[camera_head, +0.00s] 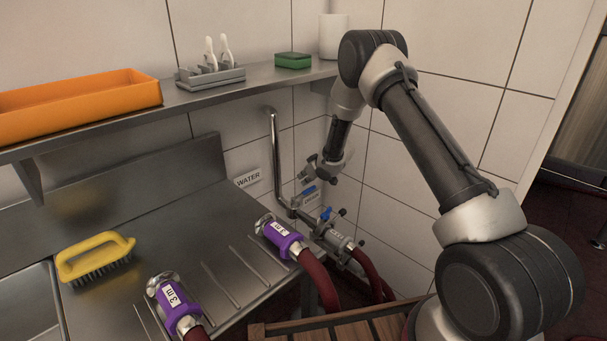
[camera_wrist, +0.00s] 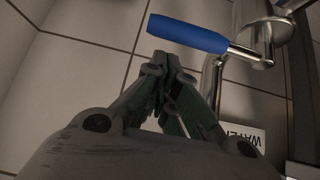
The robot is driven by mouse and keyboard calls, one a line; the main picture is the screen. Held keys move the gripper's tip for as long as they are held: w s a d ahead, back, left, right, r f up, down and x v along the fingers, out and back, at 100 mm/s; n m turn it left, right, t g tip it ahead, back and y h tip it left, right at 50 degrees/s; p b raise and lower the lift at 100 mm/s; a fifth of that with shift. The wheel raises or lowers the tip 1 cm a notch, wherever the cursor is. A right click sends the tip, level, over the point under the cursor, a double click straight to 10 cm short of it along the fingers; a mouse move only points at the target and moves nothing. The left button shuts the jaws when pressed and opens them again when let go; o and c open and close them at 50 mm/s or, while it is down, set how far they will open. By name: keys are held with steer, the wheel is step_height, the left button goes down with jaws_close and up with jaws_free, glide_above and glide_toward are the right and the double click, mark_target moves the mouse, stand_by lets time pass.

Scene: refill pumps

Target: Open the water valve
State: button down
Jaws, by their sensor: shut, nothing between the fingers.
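The water valve's blue lever (camera_wrist: 188,33) shows large in the wrist view, lying nearly crosswise with a slight tilt. Its metal stem joins the metal pipe fitting (camera_wrist: 270,30) at the right. My gripper (camera_wrist: 162,68) is shut and empty, its fingertips just short of the lever with a small apparent gap; I cannot tell whether they touch. In the head view, my gripper (camera_head: 308,178) is by the wall, right of the vertical steel pipe (camera_head: 276,150). The WATER label (camera_head: 247,177) is left of that pipe. A small blue part (camera_head: 326,213) shows below my gripper.
Purple-collared hose ends (camera_head: 278,236) and (camera_head: 178,303) lie on the steel counter (camera_head: 150,235). A grey-metal coupling (camera_head: 335,240) with a red hose sits below my gripper. A yellow brush (camera_head: 95,258) lies at left. A shelf (camera_head: 255,80) with an orange tray (camera_head: 80,100) runs above.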

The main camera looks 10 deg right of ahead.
steer(key=shift+s+d+f, duration=0.15)
steer(key=shift+s+d, duration=0.15)
steer(key=shift+s, duration=0.3)
steer(key=shift+s+d, duration=0.1)
